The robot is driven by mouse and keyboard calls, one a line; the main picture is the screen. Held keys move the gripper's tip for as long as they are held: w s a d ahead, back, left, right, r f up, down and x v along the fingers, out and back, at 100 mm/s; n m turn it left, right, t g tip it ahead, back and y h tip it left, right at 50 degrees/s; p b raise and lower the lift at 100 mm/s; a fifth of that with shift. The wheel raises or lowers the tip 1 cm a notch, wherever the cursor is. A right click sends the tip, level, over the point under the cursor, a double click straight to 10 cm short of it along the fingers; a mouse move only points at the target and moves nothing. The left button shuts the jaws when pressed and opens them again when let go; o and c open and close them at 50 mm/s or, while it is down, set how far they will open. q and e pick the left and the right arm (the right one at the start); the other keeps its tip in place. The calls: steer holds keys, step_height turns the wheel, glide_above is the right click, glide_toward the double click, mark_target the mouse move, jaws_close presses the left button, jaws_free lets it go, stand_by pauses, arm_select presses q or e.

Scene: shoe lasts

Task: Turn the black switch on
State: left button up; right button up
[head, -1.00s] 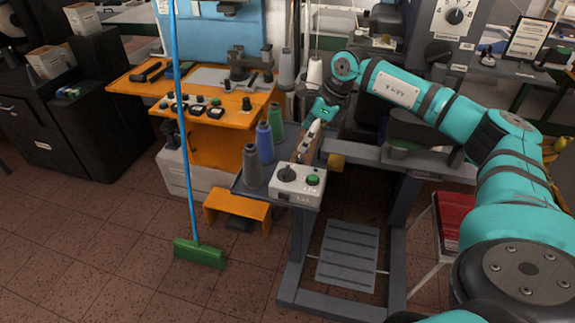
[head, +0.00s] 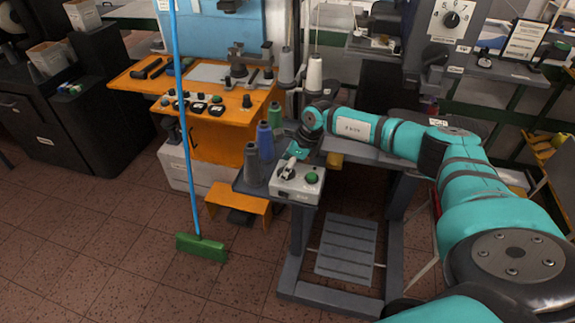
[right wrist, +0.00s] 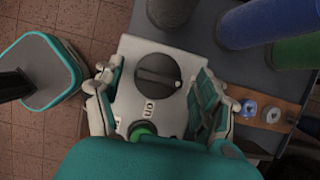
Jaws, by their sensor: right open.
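The black switch (right wrist: 158,78) is a round rotary knob with a raised bar, on a light grey control box (head: 298,190). In the right wrist view its bar lies almost crosswise, and an "ON" label is printed beside the knob. In the head view the knob is largely hidden by my gripper. My right gripper (right wrist: 155,95) is open, with one finger on each side of the knob; I cannot tell whether they touch it. It also shows over the box in the head view (head: 290,162). My left gripper is not in view.
A green button (head: 312,178) sits on the same box, beside the knob. Thread cones in grey (head: 252,165), blue (head: 265,140) and green (head: 275,117) stand close by on the grey table. A blue-handled broom (head: 186,130) stands at the left, by the orange bench (head: 220,128).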

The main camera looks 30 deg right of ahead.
steer(key=c, duration=1.2)
steer(key=shift+o, duration=0.2)
